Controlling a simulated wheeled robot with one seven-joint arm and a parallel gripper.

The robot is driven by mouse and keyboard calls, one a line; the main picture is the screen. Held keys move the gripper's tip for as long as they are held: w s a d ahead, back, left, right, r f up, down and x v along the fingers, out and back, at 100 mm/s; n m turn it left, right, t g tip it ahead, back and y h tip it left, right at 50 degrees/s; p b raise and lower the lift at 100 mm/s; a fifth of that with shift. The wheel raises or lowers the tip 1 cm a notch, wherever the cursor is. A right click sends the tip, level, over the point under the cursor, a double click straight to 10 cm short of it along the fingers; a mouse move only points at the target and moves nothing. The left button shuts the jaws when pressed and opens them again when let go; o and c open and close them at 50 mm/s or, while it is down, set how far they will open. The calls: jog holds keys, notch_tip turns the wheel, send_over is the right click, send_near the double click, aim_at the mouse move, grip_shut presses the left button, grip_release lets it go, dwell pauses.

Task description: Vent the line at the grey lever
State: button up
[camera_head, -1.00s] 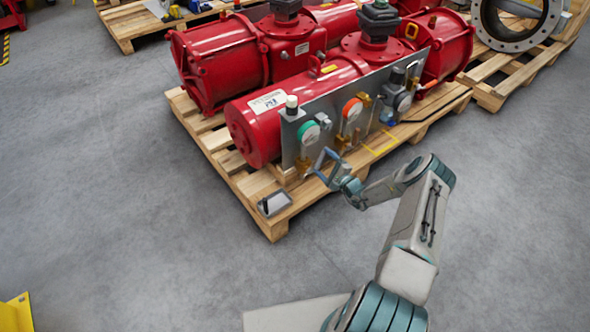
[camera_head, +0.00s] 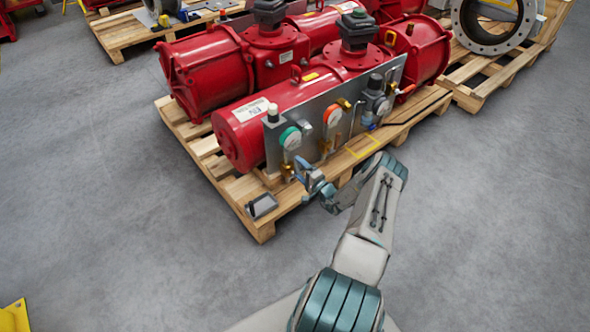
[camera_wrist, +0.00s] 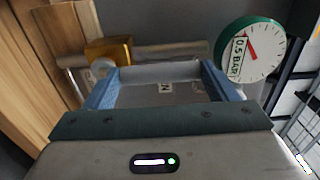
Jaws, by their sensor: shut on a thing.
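The grey lever (camera_wrist: 160,72) lies crosswise between my two blue fingertips in the wrist view, beside a brass valve body (camera_wrist: 108,50). My gripper (camera_wrist: 158,82) is shut on it. In the head view my gripper (camera_head: 305,172) is at the lower front of the grey panel (camera_head: 310,145), by the brass fitting below the green-rimmed gauge (camera_head: 290,138). The lever is too small and covered there to make out. The gauge also shows in the wrist view (camera_wrist: 250,48), with a red needle and a "0.5 BAR" mark.
A red-rimmed gauge (camera_head: 333,115) and a lever with a red grip (camera_head: 405,90) are farther right on the panel. Red actuators (camera_head: 240,130) lie behind it on a wooden pallet (camera_head: 190,133). A small grey box (camera_head: 262,206) sits at the pallet corner.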

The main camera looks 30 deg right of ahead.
jog(key=o, duration=1.4)
jog(key=shift+c, duration=0.2)
jog(key=shift+s, duration=0.15)
jog(key=s+d+p, duration=0.2)
jog(key=s, duration=1.1)
jog(key=shift+s+d+p, duration=0.25)
jog(key=shift+d+p, duration=0.05)
jog(key=shift+p, duration=0.1)
